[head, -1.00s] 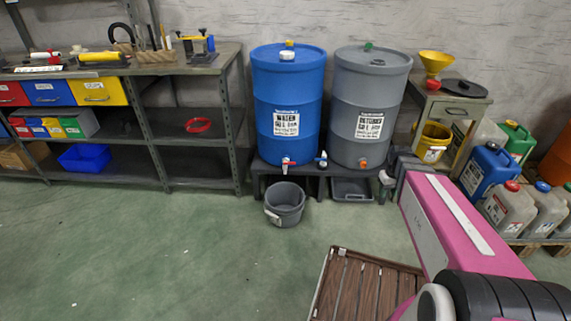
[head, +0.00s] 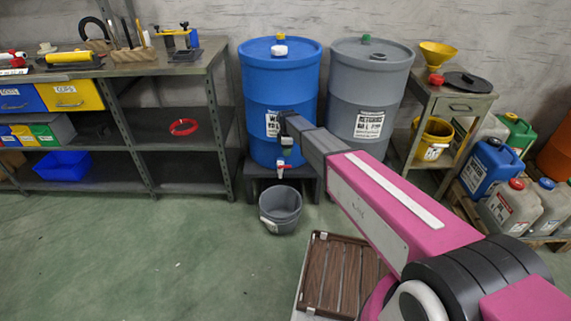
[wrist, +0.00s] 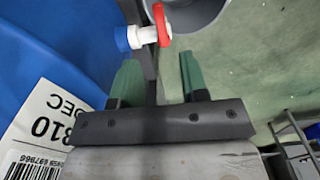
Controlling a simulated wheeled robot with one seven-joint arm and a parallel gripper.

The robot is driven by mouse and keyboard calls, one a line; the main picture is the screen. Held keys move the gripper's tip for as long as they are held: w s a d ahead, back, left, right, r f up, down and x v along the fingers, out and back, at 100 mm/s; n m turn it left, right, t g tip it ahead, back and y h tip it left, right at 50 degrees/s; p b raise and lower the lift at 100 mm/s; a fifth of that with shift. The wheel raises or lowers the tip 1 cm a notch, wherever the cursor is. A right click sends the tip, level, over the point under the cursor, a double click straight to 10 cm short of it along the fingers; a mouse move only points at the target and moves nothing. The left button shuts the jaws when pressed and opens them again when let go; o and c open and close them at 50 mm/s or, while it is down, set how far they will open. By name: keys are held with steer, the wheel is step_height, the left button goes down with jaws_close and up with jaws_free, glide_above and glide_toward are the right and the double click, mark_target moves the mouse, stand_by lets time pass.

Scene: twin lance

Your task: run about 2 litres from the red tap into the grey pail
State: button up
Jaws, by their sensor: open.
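The red tap (head: 281,167) sits low on the front of the blue water drum (head: 283,85). In the wrist view the tap's red lever (wrist: 161,25) and white body show just beyond my fingertips, with a blue collar against the drum. The grey pail (head: 281,207) stands on the floor below and in front of the tap; part of its rim (wrist: 190,28) shows in the wrist view. My gripper (wrist: 155,75) is open, its two green fingers apart and empty, short of the tap. In the head view my arm hides part of the drum's label.
A grey drum (head: 372,75) stands to the right on the same low stand. A shelf unit (head: 160,130) is at left, and jerrycans (head: 500,205) are at right. A slatted wooden platform (head: 340,275) lies in front. Open green floor lies left of the pail.

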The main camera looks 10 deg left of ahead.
mark_target(285, 167)
step_height(285, 167, down, 10)
steer(key=shift+r, duration=0.25)
steer(key=shift+d, duration=0.1)
jaws_close()
